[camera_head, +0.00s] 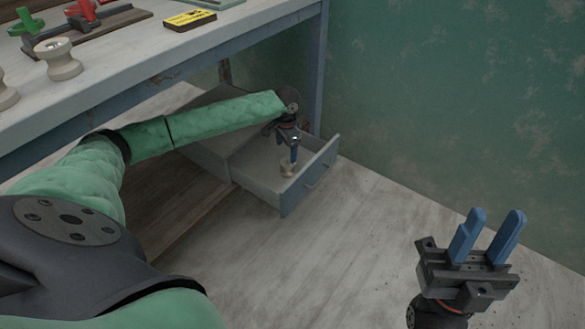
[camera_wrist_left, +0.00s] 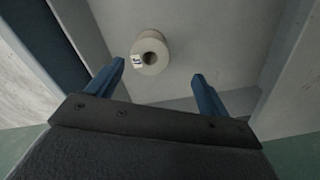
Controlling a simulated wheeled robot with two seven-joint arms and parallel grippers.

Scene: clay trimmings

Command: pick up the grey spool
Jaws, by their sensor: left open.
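A grey spool (camera_wrist_left: 149,54) lies inside the open drawer, seen end-on with its dark hole and a small white label in the left wrist view. It also shows small in the head view (camera_head: 287,170), on the drawer floor just below my left gripper. My left gripper (camera_wrist_left: 160,75) is open, with its blue fingers on either side below the spool in the wrist view. In the head view my left gripper (camera_head: 293,158) reaches down into the drawer (camera_head: 308,178). Whether a finger touches the spool I cannot tell. My right gripper (camera_head: 490,232) is open and empty at the lower right.
The drawer walls stand close around my left gripper. A workbench (camera_head: 140,66) above holds a pale spool (camera_head: 59,60), red and green clamp-like tools (camera_head: 82,12) and a yellow-labelled box (camera_head: 190,19). A green wall stands right. The floor (camera_head: 300,255) before the drawer is clear.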

